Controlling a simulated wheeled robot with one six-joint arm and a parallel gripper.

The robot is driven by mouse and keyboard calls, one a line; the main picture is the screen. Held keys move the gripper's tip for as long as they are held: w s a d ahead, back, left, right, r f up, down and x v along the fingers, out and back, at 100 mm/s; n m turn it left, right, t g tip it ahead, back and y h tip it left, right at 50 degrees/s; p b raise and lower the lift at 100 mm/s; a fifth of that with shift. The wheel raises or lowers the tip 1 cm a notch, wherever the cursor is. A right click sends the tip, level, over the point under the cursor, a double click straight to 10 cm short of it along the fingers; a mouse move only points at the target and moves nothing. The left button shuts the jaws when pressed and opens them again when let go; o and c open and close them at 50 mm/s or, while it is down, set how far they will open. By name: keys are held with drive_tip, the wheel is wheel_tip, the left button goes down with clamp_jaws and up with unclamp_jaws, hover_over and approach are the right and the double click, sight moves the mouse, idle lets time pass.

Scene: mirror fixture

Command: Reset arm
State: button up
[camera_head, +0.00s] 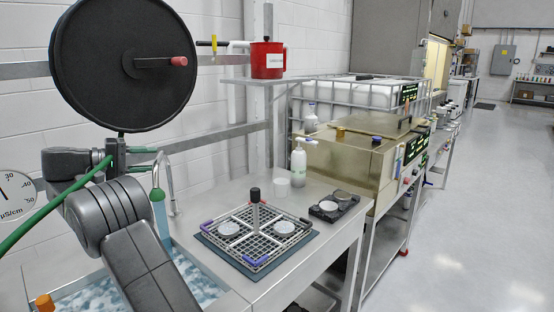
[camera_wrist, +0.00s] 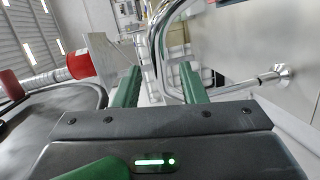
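My gripper (camera_wrist: 160,78) shows in the wrist view with two green fingers spread apart and nothing held between them. In the head view my gripper (camera_head: 152,157) is at the left, beside the curved metal faucet (camera_head: 168,172) and above the sink (camera_head: 75,292). The fingers point right, toward the faucet; I cannot tell whether they touch it. In the wrist view the faucet's bent pipe (camera_wrist: 157,38) passes beyond the fingertips. My arm is folded in front of the sink and hides part of it.
A large black disc (camera_head: 120,60) hangs above my gripper. A wire basket (camera_head: 243,262) with round pieces stands on the steel bench (camera_head: 300,287). The floor at right is clear.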

drive_tip(key=b+x, duration=0.1)
drive_tip(key=x, duration=0.4)
drive_tip(key=shift+w+d, duration=0.15)
drive_tip(key=shift+d, duration=0.15)
drive_tip(key=p+v, duration=0.4)
drive_tip(key=v, duration=1)
drive_tip(key=w+d+f+n+t+y+b, duration=0.1)
drive_tip(key=w+d+f+b, duration=0.1)
drive_tip(key=w+d+b, duration=0.4)
drive_tip(key=w+d, duration=0.2)
drive_tip(key=d, duration=0.3)
drive_tip(key=shift+w+d+f, duration=0.3)
drive_tip(key=shift+w+d, duration=0.05)
